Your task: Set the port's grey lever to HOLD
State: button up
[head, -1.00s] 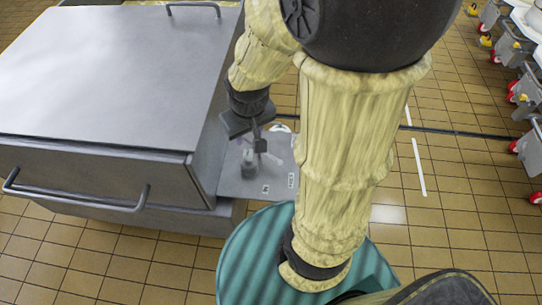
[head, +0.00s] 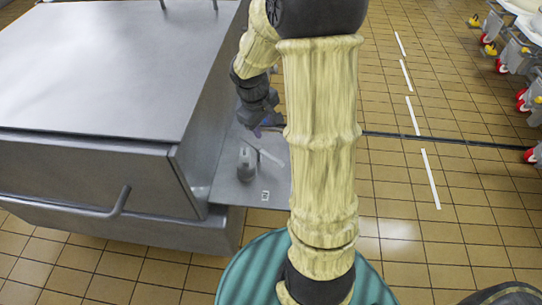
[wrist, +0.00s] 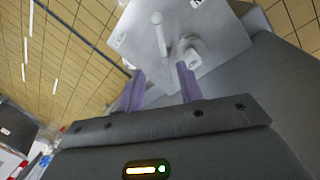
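The port's plate (head: 226,188) is a flat grey panel beside the big steel vat; it also shows in the wrist view (wrist: 222,37). The grey lever (wrist: 160,37) is a slim bar with a rounded knob, lying over the plate in the wrist view. In the head view a pale bar (head: 266,156) seems to be the lever. A short grey stub (head: 246,166) stands beside it. My gripper (wrist: 161,72) has two purple fingers apart, with nothing between them; the lever lies beyond their tips. In the head view my gripper (head: 259,129) is partly hidden. Plate labels (head: 265,196) are too small to read.
The steel vat (head: 95,75) with a front handle (head: 120,202) fills the left, its side wall close to my gripper. Wheeled carts (head: 522,60) stand at the far right. The tiled floor (head: 390,190) between is clear.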

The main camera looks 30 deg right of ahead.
jog(key=b, duration=0.5)
send_near(272, 157)
jog(key=f, duration=0.2)
jog(key=d+f, duration=0.1)
jog(key=f, duration=0.5)
jog(key=shift+w+d+f, duration=0.1)
jog(key=shift+w+d, duration=0.05)
jog(key=shift+w, duration=0.2)
grip_shut()
